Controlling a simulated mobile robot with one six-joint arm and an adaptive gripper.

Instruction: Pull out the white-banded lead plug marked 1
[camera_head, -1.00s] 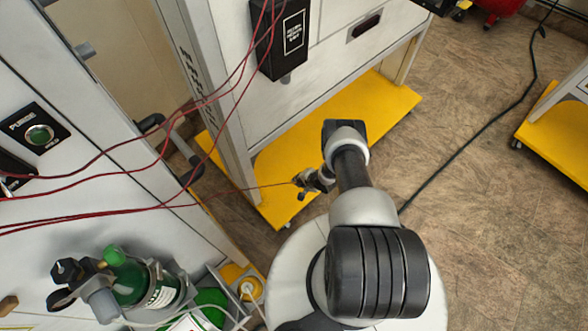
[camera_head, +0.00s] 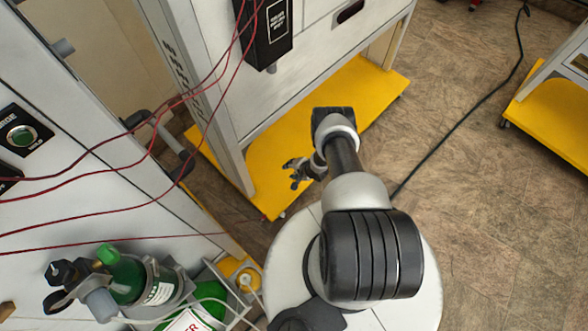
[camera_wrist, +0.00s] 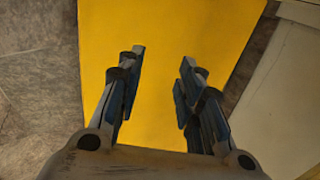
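My gripper (camera_head: 292,173) hangs low over the yellow base of the cabinet in the head view. In the wrist view its two fingers (camera_wrist: 163,72) stand apart with nothing between them, only yellow surface beyond. Several dark red leads run from the left cabinet toward the middle cabinet. The lowest red lead (camera_head: 150,238) runs rightward and ends in view left of my gripper, apart from it. I cannot make out a white-banded plug or a mark 1 in either view.
The yellow base (camera_head: 345,120) lies under the grey-white cabinet, with a black box (camera_head: 264,30) on its front. Green gas cylinders (camera_head: 125,278) stand at lower left. A second yellow base (camera_head: 555,115) is at right. Brown floor is free between, crossed by a black cable (camera_head: 465,115).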

